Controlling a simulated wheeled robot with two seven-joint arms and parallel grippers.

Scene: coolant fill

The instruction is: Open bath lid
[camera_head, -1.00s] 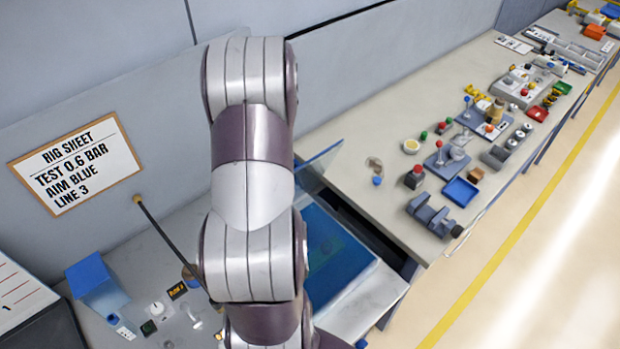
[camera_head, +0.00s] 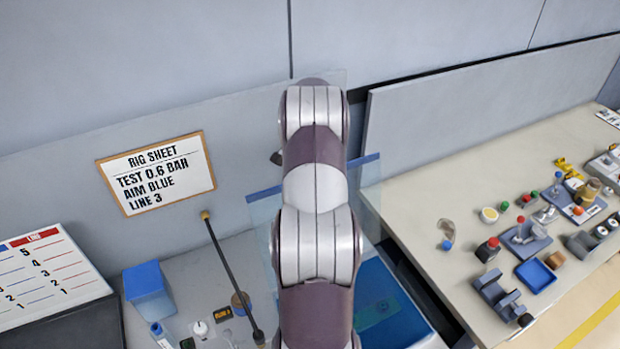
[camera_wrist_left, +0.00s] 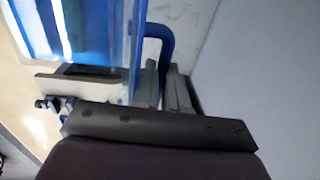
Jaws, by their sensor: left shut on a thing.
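The bath (camera_head: 405,301) holds blue liquid and sits right of my arm in the head view, partly hidden by it. Its clear lid (camera_head: 262,225) stands raised steeply behind my arm, with a blue edge strip showing on both sides. In the wrist view the translucent blue lid (camera_wrist_left: 90,30) fills the upper left, with a curved blue handle (camera_wrist_left: 166,45) beside it. My left gripper (camera_wrist_left: 165,92) is shut on the blue handle. In the head view my arm hides the grip. My right gripper is not in view.
A rig sheet (camera_head: 155,172) hangs on the back panel. A dark rod with a yellow tip (camera_head: 228,265) stands left of my arm, near a blue box (camera_head: 148,288). The right bench (camera_head: 420,200) carries several fixtures and a blue tray (camera_head: 535,275).

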